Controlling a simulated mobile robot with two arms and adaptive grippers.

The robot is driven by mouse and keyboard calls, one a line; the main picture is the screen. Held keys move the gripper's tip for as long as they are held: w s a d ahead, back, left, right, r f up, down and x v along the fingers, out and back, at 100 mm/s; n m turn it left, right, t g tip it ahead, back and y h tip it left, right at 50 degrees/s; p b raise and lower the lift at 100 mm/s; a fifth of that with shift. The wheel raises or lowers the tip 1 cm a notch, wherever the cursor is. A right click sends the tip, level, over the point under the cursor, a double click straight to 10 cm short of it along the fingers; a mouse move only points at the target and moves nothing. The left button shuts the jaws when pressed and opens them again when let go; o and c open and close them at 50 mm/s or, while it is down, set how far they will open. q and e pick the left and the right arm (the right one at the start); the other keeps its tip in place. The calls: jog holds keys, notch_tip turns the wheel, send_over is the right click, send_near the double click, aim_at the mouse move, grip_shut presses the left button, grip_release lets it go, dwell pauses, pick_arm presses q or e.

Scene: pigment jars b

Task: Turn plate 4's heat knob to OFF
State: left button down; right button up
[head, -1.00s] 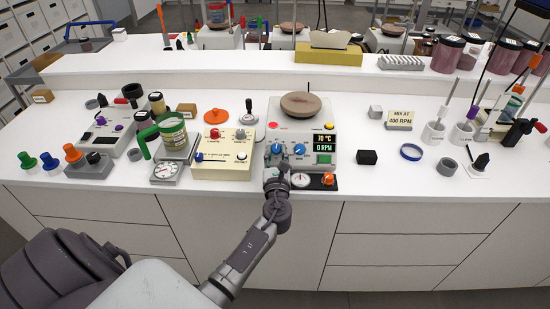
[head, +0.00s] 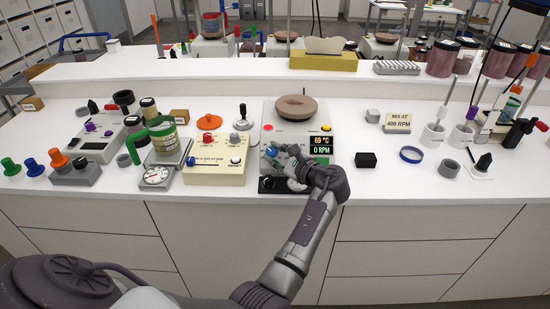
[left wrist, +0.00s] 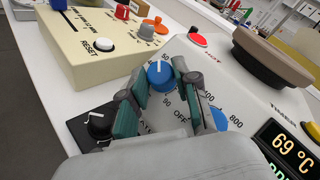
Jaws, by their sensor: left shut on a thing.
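My left gripper (left wrist: 158,86) is shut on this knob, one fingertip on each side. In the head view my left gripper (head: 283,158) reaches the panel from the right and partly hides it. A second blue knob (left wrist: 216,119) is partly behind a finger. My right gripper is not in view.
A cream box with a RESET button (head: 217,160) stands close at the left. A black box with a knob (head: 268,184) sits in front of the plate. A black block (head: 366,160) and a blue ring (head: 411,155) lie to the right, with bare counter around them.

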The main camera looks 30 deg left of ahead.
pick_arm(q)
jog(key=n+g, duration=0.1)
jog(key=n+g+h, duration=0.1)
jog(key=n+g, duration=0.1)
jog(key=n, duration=0.1)
jog(key=shift+w+r, duration=0.2)
jog(key=shift+r, duration=0.05)
jog(key=n+g+h, duration=0.1)
jog(key=n+g+h+p, duration=0.1)
jog(key=n, duration=0.1)
jog(key=shift+w+a+r+n, duration=0.1)
jog(key=shift+w+r+n, duration=0.1)
jog(key=shift+n, duration=0.1)
jog(key=n+h, duration=0.1)
jog(key=n+g+h+p, duration=0.1)
jog(key=n, duration=0.1)
jog(key=n+g+h+p, duration=0.1)
jog(key=h, duration=0.1)
jog(key=shift+a+r, duration=0.2)
jog(key=shift+r, duration=0.05)
jog(key=shift+a+f+n+h+p, duration=0.1)
jog(key=shift+n+h+p, duration=0.9)
jog(key=shift+n+h, duration=0.15)
jog(key=shift+n, duration=0.25)
